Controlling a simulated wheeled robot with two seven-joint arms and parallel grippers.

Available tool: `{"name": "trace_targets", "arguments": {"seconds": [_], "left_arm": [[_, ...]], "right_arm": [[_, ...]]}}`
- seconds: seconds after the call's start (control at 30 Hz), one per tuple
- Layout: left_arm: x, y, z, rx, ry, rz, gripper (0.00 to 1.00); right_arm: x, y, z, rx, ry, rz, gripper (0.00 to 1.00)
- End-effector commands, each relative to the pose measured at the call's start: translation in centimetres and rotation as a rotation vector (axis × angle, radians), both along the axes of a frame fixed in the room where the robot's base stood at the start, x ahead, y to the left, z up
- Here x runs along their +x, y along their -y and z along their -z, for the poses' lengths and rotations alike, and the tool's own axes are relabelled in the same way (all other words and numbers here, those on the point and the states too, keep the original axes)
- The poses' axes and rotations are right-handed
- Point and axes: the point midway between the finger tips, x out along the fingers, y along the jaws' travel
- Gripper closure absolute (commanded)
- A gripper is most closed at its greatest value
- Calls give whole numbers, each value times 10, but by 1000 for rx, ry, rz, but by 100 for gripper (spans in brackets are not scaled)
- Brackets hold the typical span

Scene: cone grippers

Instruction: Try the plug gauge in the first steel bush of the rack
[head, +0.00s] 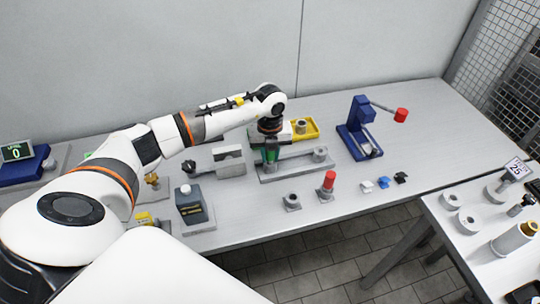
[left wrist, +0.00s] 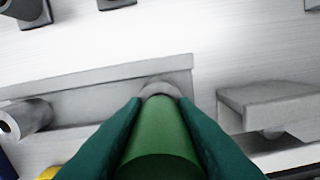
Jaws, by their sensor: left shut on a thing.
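The plug gauge, with a green handle (head: 270,155), is gripped in my left gripper (head: 270,146), which is shut on it above the left end of the grey rack (head: 292,174). A steel bush (head: 320,154) stands at the rack's right end. In the left wrist view, the teal fingers of my left gripper (left wrist: 160,135) close on both sides of the green handle (left wrist: 160,150). A pale grey rounded edge (left wrist: 160,88) shows at its far end, over the rack (left wrist: 95,80). I cannot tell whether the gauge is inside the first bush or above it. My right gripper is not in view.
A yellow tray (head: 313,128) is behind the rack. A grey vise-like block (head: 230,160) is left of it and a blue press (head: 358,130) right. A red-topped gauge (head: 327,186) and a small bush (head: 291,202) stand in front. A second table (head: 455,245) is at right.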

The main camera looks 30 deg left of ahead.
Motion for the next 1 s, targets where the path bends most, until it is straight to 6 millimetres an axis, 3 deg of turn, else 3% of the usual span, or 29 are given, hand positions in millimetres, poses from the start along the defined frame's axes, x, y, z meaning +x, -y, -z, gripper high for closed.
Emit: {"name": "trace_targets", "arguments": {"seconds": [0.57, 1.0], "left_arm": [[0, 0, -1, -1, 1, 0, 93], [0, 0, -13, 0, 1, 0, 93]], "right_arm": [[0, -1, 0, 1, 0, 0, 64], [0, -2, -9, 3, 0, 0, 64]]}}
